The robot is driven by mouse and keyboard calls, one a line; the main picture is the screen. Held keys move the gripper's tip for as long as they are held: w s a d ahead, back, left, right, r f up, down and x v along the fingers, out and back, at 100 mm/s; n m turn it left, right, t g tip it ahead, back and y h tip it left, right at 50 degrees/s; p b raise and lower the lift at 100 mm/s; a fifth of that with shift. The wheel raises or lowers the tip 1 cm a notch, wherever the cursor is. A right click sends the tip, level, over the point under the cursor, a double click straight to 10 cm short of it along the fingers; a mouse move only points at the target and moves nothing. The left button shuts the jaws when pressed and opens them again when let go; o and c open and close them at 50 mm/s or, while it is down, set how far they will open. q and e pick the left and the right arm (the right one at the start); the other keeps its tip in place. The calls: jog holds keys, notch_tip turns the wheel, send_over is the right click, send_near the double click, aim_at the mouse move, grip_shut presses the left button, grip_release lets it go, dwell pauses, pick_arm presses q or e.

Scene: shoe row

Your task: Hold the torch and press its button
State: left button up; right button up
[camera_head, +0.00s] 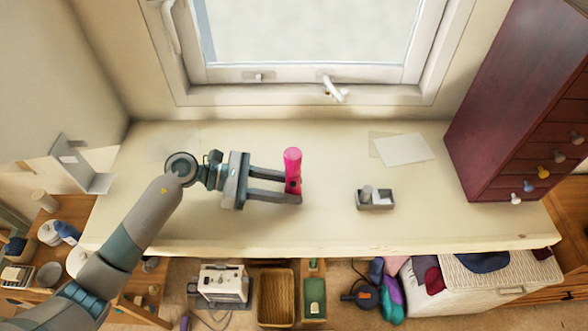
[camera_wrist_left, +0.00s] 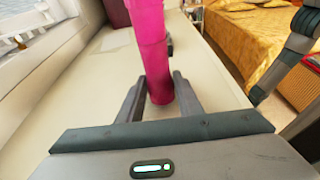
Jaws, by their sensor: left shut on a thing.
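The pink torch (camera_head: 292,167) stands upright above the cream counter, in the middle of the head view. My left gripper (camera_head: 290,187) comes in from the left and is shut on the torch's lower part. In the left wrist view the pink torch (camera_wrist_left: 155,55) rises between the two dark fingers of the left gripper (camera_wrist_left: 160,92), its top cut off by the frame edge. I cannot make out the button clearly. I cannot tell whether the torch's base touches the counter. My right gripper is not seen in the head view; a grey arm link shows at the wrist view's right edge.
A small grey box (camera_head: 375,200) with items in it stands to the right on the counter (camera_head: 335,235). White paper (camera_head: 403,149) lies behind it. A dark red drawer cabinet (camera_head: 510,110) stands at the right. A window is behind. The counter between torch and box is clear.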

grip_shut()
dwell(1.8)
